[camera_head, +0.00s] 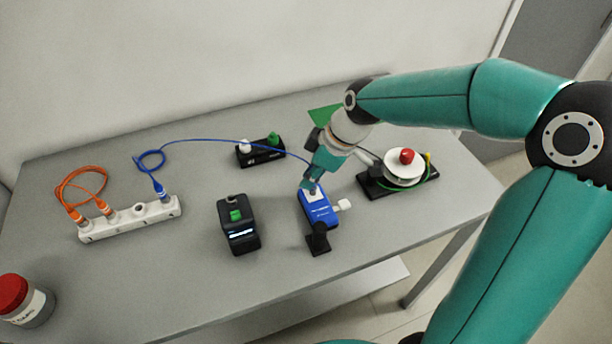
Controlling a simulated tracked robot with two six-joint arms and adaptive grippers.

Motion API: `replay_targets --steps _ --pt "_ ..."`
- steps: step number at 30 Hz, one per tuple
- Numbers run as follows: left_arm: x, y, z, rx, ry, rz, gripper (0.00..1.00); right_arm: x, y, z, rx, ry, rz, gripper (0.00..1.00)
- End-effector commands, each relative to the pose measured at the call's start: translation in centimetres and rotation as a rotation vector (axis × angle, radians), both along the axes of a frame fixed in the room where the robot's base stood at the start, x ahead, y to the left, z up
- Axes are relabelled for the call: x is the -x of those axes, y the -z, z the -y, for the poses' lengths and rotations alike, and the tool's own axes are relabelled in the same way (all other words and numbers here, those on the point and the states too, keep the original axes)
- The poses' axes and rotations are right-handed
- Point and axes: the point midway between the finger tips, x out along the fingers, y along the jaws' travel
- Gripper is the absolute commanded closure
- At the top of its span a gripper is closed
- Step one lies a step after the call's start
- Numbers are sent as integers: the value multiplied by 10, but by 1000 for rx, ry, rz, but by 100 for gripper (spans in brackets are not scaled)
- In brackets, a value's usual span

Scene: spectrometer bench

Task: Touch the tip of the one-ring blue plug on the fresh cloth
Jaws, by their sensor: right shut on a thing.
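My right gripper (311,186) is shut at the near end of a thin blue cable (230,142), pointing down over a blue box (320,212). The plug in it is mostly hidden by the fingers, and its rings cannot be read. The box has a pale cloth patch (315,195) on top, just below the fingertips, and a white knob (343,204) on its right side. I cannot tell whether the plug tip touches the cloth. The cable's other end has a blue plug (160,191) standing in a white strip holder (130,219). My left gripper is out of view.
Two orange plugs (104,207) stand in the strip. A black device with a green button (239,226) stands left of the box. A small black stand (318,238) is in front. Behind are a black block (261,152) and a white reel (403,168). A red-lidded jar (25,300) stands front left.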

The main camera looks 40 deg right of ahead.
Motion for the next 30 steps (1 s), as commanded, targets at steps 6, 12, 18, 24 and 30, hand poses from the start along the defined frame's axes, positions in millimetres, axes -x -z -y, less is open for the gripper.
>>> replay_targets --steps 6,12,18,24,30 --pt "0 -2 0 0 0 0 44 0 -3 0 0 -1 0 100" --pt "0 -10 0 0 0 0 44 0 -14 0 0 -1 0 100" --pt "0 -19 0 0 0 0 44 0 -26 0 0 -1 2 100" --pt "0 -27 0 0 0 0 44 0 -39 0 0 -1 0 100" --pt "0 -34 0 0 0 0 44 0 -49 0 0 -1 0 100"
